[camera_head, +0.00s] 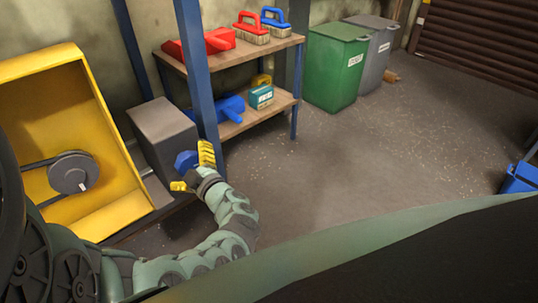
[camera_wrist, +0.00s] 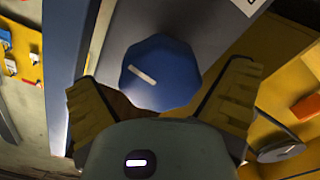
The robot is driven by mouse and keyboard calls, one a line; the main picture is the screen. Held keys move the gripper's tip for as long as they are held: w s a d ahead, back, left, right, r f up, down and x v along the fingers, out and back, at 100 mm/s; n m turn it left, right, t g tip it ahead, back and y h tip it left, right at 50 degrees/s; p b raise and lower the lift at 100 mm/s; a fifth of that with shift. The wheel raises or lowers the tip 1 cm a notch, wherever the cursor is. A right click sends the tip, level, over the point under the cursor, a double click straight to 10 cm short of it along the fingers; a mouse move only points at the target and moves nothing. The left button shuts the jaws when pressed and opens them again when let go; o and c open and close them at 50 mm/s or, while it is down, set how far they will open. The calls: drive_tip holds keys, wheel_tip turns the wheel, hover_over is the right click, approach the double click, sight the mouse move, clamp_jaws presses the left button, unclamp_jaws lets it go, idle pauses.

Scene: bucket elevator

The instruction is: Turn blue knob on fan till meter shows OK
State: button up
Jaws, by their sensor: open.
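The blue knob (camera_wrist: 160,72) is faceted, with a white pointer mark, and sits on a grey box. It also shows in the head view (camera_head: 186,160), on the front of the grey box (camera_head: 163,125), partly hidden by my gripper. My gripper (camera_head: 192,168) has yellow fingers and is open. In the wrist view its fingers (camera_wrist: 162,100) stand on either side of the knob, with visible gaps, so they appear apart from it. The white mark tilts down to the right in the wrist view. No meter reading is legible in either view.
A yellow housing (camera_head: 40,85) with a grey pulley (camera_head: 72,173) and belt stands at the left. A blue post (camera_head: 197,75) rises close behind my gripper. Beyond it is a shelf (camera_head: 240,52) with brushes. Green (camera_head: 335,68) and grey bins stand at the back.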

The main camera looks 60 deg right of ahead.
drive_tip(key=v, duration=1.1)
drive_tip(key=shift+a, duration=0.1)
idle(1.0)
